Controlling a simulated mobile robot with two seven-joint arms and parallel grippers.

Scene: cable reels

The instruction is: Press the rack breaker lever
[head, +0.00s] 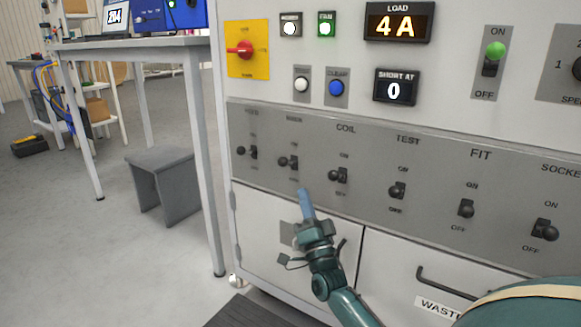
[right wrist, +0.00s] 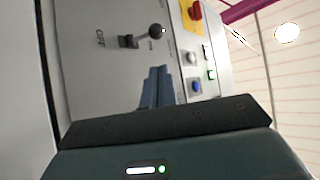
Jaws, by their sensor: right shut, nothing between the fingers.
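A grey breaker panel (head: 375,205) with a row of black levers crosses the white cabinet. The labels above the two leftmost levers are too blurred to read, so I cannot tell for sure which is the rack one. The leftmost lever (head: 242,150) and the second lever (head: 284,162) have round black knobs. My right gripper (head: 305,192) is shut and empty, its blue fingertips below and slightly right of the second lever, apart from it in the picture. In the right wrist view the shut fingers (right wrist: 155,88) are near a black lever (right wrist: 156,32). My left gripper is not in view.
More levers follow to the right: coil (head: 335,175), test (head: 397,190), fit (head: 466,208) and socket (head: 546,230). Above are a red rotary switch (head: 245,50), buttons and a load display (head: 398,22) reading 4A. A drawer handle (head: 440,283) sticks out below. A table (head: 135,47) stands left.

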